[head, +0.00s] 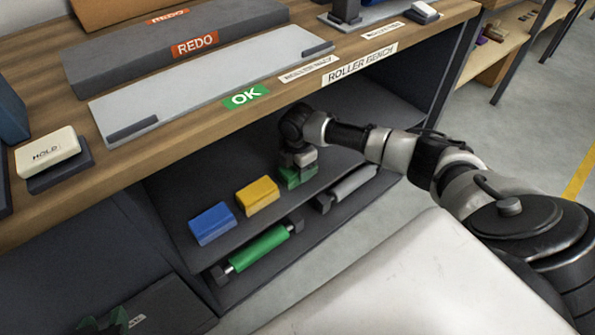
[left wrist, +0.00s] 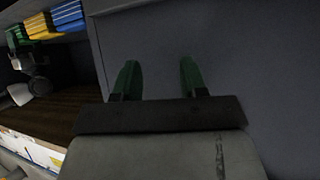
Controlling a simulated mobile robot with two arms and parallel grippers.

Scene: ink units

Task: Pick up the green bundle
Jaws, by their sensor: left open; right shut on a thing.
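The green bundle (head: 291,180) is at the right end of a row on the dark shelf under the bench. It is partly hidden by my right gripper (head: 302,165), which reaches down over it and is shut on it. I cannot tell whether the bundle touches the shelf. It also shows at the upper left of the left wrist view (left wrist: 14,36). My left gripper (head: 104,324) is at the lower left of the head view, partly cut off. In the left wrist view, its green fingers (left wrist: 157,80) are apart with nothing between them.
A yellow bundle (head: 257,196) and a blue bundle (head: 212,224) stand left of the green one. The wooden bench top (head: 190,142) overhangs the shelf.

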